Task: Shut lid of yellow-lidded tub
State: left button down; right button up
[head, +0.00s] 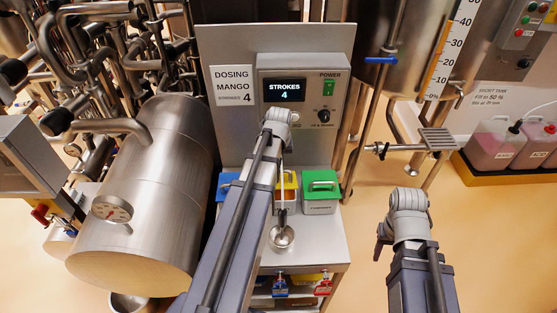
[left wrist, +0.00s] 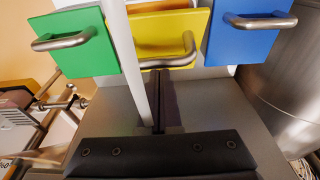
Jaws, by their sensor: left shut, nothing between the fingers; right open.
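The yellow lid (head: 291,180) of the middle tub shows behind my left arm in the head view, partly hidden. In the left wrist view the yellow lid (left wrist: 158,33) lies between the green and blue lids, its metal handle towards me.
A green-lidded tub (head: 321,190) and a blue-lidded tub (head: 229,183) flank the yellow one. The dosing panel (head: 301,100) stands behind. A steel tank (head: 150,195) is on the left. Open floor lies to the right.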

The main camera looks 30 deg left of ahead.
aim_at(279, 185)
pick_arm(q)
jog(key=shift+s+d+f+t+b, duration=0.15)
jog(key=shift+s+d+f+t, duration=0.05)
jog(key=shift+s, duration=0.2)
jog(key=shift+s+d+f+t+b, duration=0.15)
jog(key=shift+s+d+f+t, duration=0.05)
jog(key=shift+s, duration=0.15)
jog(key=shift+d+f, duration=0.1)
jog(key=shift+f, duration=0.15)
jog(key=shift+s+d+f+b, duration=0.35)
jog(key=shift+s+f+b, duration=0.35)
jog(key=shift+b, duration=0.25)
jog(key=shift+s+d+f+b, duration=0.3)
jog(key=shift+s+f+b, duration=0.15)
jog(key=shift+f+b, duration=0.1)
jog(key=shift+r, duration=0.1)
jog(key=shift+s+d+r+p, duration=0.15)
jog(key=shift+s+r+p, duration=0.15)
jog(key=shift+r+p, duration=0.2)
jog(key=s+d+r+p, duration=0.2)
jog(key=s+r+p, duration=0.2)
jog(key=r+p, duration=0.3)
jog(key=shift+d, duration=0.35)
